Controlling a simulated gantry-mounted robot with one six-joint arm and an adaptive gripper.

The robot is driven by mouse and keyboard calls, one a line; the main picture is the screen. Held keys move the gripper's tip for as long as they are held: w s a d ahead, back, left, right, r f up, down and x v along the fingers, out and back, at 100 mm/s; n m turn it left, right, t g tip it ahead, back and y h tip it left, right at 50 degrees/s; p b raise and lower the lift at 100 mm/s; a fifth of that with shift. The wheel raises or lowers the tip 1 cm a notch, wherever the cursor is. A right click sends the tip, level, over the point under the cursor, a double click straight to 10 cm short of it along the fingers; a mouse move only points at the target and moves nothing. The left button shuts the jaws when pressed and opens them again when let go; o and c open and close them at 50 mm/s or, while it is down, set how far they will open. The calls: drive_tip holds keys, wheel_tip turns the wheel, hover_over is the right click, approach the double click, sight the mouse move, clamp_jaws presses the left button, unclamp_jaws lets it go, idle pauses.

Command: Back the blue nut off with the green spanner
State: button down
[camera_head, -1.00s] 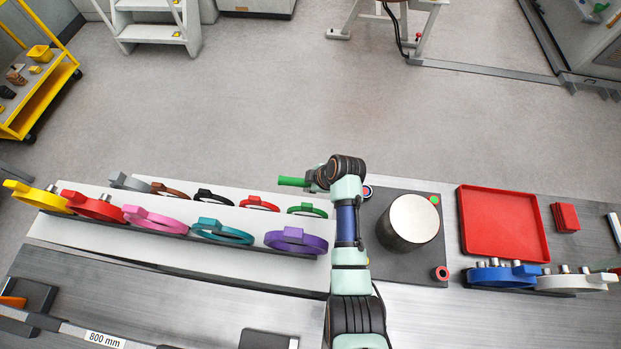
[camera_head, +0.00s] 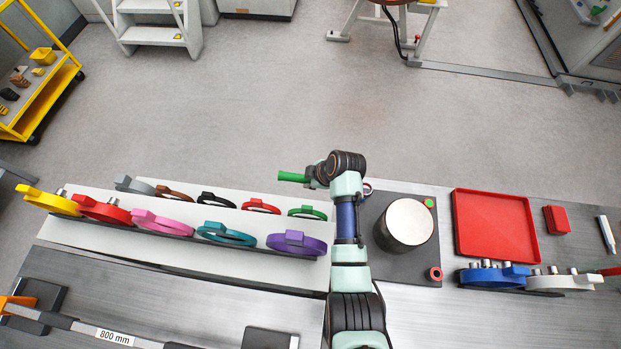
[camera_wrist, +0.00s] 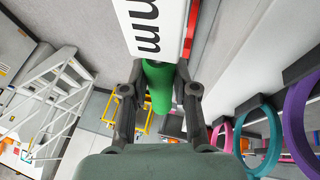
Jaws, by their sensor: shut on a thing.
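My gripper (camera_wrist: 159,90) is shut on the green handle of the spanner (camera_wrist: 160,72) in the wrist view. A white plate with black "mm" lettering (camera_wrist: 155,22) lies beyond the handle. In the head view the green handle (camera_head: 292,177) sticks out to the left of my wrist, above the rack's far edge. A small red-rimmed ring (camera_head: 368,189) shows beside my arm at the dark plate's upper left corner, mostly hidden. I cannot make out the blue nut with certainty, nor whether the spanner touches it.
A metal cylinder (camera_head: 408,223) stands on the dark plate (camera_head: 405,269), with a green-topped piece (camera_head: 429,203) and a red ring (camera_head: 434,274) at its corners. A red tray (camera_head: 494,225) is to the right. A rack of coloured rings (camera_head: 105,246) fills the left.

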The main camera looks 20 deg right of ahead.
drive_tip(key=shift+r, duration=0.25)
wheel_tip(320, 180, up, 5)
drive_tip(key=p, duration=0.4)
drive_tip(key=s+a+p, duration=0.2)
drive_tip(key=s+p, duration=0.6)
drive_tip(key=s, duration=0.1)
drive_tip(key=shift+s+a+p, duration=0.25)
drive_tip(key=shift+a+p, duration=0.05)
drive_tip(key=shift+a, duration=0.1)
